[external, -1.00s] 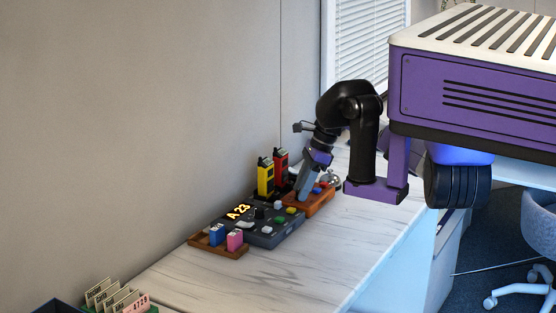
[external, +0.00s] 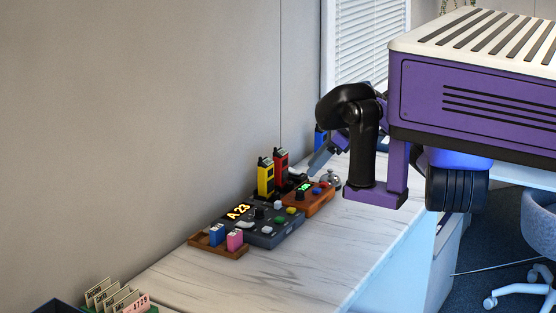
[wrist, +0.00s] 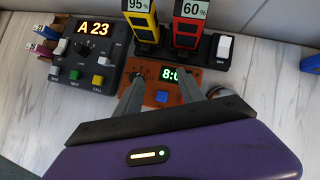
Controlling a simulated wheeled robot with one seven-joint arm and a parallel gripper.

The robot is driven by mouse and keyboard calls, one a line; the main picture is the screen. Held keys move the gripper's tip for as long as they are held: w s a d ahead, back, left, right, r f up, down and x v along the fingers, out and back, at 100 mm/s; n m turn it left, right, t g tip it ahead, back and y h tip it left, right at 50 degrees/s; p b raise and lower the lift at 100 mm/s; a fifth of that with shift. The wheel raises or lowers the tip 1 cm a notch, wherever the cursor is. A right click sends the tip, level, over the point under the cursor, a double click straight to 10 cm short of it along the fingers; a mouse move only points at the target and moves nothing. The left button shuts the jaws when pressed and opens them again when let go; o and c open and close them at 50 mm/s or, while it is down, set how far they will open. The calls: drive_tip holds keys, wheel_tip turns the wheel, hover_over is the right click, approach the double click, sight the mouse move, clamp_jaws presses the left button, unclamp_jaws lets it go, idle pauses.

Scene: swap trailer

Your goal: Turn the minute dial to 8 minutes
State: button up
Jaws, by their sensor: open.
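The timer is an orange-brown box (external: 318,207) with a lit green display and blue and red buttons; it also shows in the wrist view (wrist: 157,97). Its green display (wrist: 170,73) reads 8 and a colon, with the digits after that partly hidden by my right finger. A dark dial (wrist: 138,74) sits left of the display, near my left fingertip and partly covered. My gripper (wrist: 160,84) is open and empty, its fingers spread across the view of the timer. In the external view my gripper (external: 320,158) is raised above and behind the timer, apart from it.
A dark console (wrist: 86,60) showing A 23 stands left of the timer. Yellow (external: 265,178) and red (external: 281,168) handsets stand behind in a black charger. A silver bell (external: 331,179) is beyond the timer. The front counter (external: 300,270) is clear.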

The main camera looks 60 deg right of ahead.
drive_tip(key=d+m+t, duration=0.1)
drive_tip(key=d, duration=0.1)
drive_tip(key=s+d+m+t+h, duration=0.1)
drive_tip(key=d+m, duration=0.1)
drive_tip(key=d+m+t, duration=0.2)
drive_tip(key=shift+s+r+h+p, duration=0.25)
drive_tip(key=shift+r+h+p, duration=0.05)
drive_tip(key=shift+r, duration=0.05)
drive_tip(key=s+d+r+m+t+h+p, duration=0.1)
drive_tip(key=s+d+r+m+t+h, duration=0.15)
drive_tip(key=s+d+m+t, duration=0.35)
drive_tip(key=w+a+m+t+y+p, duration=0.15)
drive_tip(key=w+a, duration=0.45)
drive_tip(key=a, duration=0.7)
drive_tip(key=w+a+m+t+y, duration=0.1)
drive_tip(key=w+a+m, duration=0.35)
drive_tip(key=a, duration=0.85)
drive_tip(key=s+a+r+m+t+y+p, duration=0.1)
drive_tip(key=a+m+t+y, duration=0.1)
drive_tip(key=a, duration=2)
drive_tip(key=shift+a+m+t+p, duration=0.35)
drive_tip(key=shift+m+t, duration=0.4)
drive_tip(key=shift+m, duration=0.65)
drive_tip(key=shift+r, duration=0.1)
